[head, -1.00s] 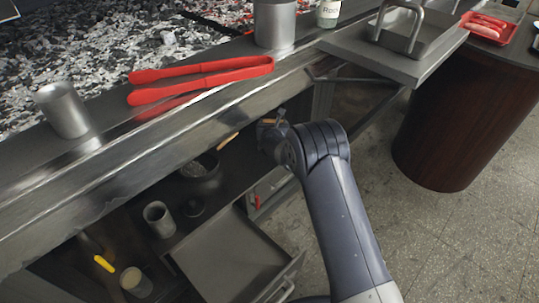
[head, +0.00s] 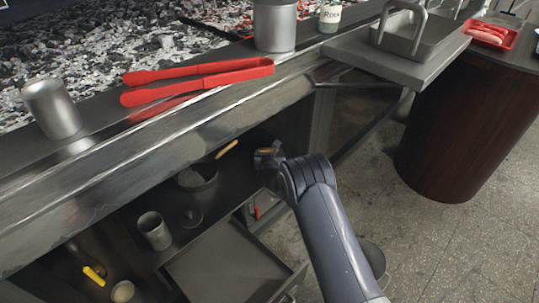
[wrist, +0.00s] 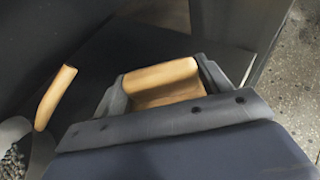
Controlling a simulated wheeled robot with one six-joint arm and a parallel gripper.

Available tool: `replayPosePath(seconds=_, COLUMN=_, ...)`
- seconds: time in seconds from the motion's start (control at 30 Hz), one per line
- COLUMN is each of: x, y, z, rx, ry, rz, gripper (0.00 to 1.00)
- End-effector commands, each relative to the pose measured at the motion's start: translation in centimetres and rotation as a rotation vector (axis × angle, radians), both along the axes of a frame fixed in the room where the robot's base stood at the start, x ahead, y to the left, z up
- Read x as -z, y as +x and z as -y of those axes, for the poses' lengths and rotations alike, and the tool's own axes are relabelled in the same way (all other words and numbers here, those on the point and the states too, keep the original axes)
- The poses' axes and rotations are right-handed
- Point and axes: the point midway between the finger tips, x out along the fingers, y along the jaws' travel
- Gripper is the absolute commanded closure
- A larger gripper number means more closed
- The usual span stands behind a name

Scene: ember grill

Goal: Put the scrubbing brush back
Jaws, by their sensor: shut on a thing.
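The scrubbing brush shows as a light wooden piece (wrist: 160,76) between my fingers in the wrist view. Its bristles are hidden. My gripper (wrist: 160,95) is shut on it. In the head view my gripper (head: 268,153) is at the opening of the dark shelf space under the grill counter, right of a pan with a wooden handle. Only a small tan bit of the brush (head: 266,150) shows there.
The pan (head: 197,178) and its handle (head: 227,149) are close left of my gripper; the handle (wrist: 55,97) also shows in the wrist view. A metal cup (head: 154,232) and an open drawer (head: 228,268) are lower. The counter edge (head: 150,140) runs above. Red tongs (head: 197,80) lie on it.

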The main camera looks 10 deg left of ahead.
Motion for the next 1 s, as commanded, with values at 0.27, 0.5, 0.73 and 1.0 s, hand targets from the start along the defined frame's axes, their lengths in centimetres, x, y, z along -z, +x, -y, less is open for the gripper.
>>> replayPosePath(seconds=0.27, x=0.33, y=0.01, z=0.00, rx=0.000, ry=0.000, rz=0.000, gripper=0.63)
replayPosePath(seconds=0.5, x=0.24, y=-0.03, z=0.02, rx=0.000, ry=0.000, rz=-0.001, gripper=0.10)
replayPosePath(seconds=0.73, x=0.24, y=-0.03, z=0.01, rx=0.000, ry=0.000, rz=-0.001, gripper=0.06)
replayPosePath(seconds=1.0, x=-0.41, y=-0.65, z=0.15, rx=-0.001, ry=-0.003, rz=-0.002, gripper=0.06)
